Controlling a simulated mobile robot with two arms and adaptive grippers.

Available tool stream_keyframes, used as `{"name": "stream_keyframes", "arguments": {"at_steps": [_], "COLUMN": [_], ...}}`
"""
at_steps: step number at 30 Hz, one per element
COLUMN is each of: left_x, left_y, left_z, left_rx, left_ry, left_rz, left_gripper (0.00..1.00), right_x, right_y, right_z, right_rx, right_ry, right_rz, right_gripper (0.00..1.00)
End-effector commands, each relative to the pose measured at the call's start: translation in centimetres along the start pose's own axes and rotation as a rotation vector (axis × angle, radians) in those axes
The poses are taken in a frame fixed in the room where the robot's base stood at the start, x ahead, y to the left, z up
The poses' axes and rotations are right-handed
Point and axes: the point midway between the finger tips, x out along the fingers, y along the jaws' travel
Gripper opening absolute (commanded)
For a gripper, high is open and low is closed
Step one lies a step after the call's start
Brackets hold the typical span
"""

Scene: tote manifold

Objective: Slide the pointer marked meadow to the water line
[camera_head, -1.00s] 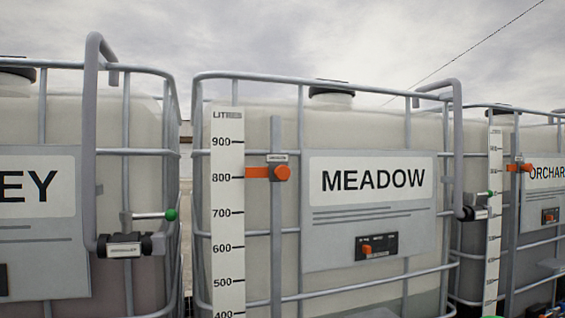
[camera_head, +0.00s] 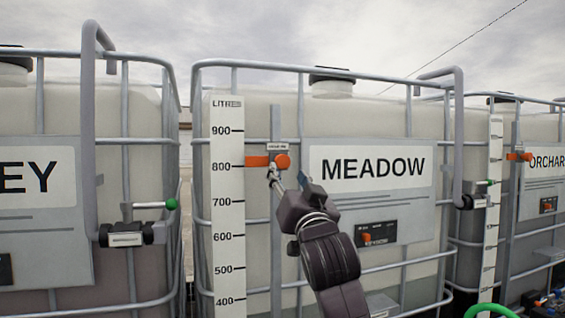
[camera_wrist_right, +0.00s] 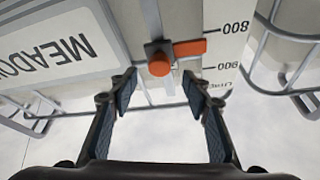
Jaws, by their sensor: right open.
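The orange pointer (camera_head: 258,161) with a round orange knob (camera_head: 283,161) sits on a grey vertical rail left of the MEADOW sign (camera_head: 372,167). Its tip is near the 800 mark on the white litre scale (camera_head: 228,215). My right gripper (camera_head: 288,178) is just below the knob in the head view. In the right wrist view, the open right gripper (camera_wrist_right: 160,85) has the knob (camera_wrist_right: 159,65) ahead, between and beyond its fingertips, with nothing held. My left gripper is not in view.
A caged tank with a green-tipped valve lever (camera_head: 171,204) stands at the left. The ORCHARD tank stands at the right with its own orange pointer (camera_head: 519,156). The metal cage bars (camera_head: 301,120) and a small panel with an orange switch (camera_head: 366,238) are near my right arm.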

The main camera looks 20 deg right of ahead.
Motion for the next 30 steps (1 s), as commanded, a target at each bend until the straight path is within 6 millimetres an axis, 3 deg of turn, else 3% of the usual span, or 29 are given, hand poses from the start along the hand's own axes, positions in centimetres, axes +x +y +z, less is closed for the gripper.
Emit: {"name": "stream_keyframes", "arguments": {"at_steps": [9, 15, 27, 30], "left_x": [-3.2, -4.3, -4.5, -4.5], "left_y": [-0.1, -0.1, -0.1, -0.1], "left_z": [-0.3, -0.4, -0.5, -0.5], "left_rx": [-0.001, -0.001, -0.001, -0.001], "left_ry": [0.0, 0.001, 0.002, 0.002], "left_rz": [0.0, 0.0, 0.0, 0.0], "left_gripper": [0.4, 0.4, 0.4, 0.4], "right_x": [4.6, 6.7, 7.3, 7.3], "right_y": [-0.1, 0.0, 0.1, 0.1], "right_z": [-0.3, -0.2, 0.1, 0.1], "right_rx": [-0.002, -0.002, -0.001, -0.001], "right_ry": [-0.004, -0.002, -0.002, -0.002], "right_rz": [0.002, 0.002, 0.001, 0.001], "right_gripper": [0.44, 0.44, 0.44, 0.35]}}
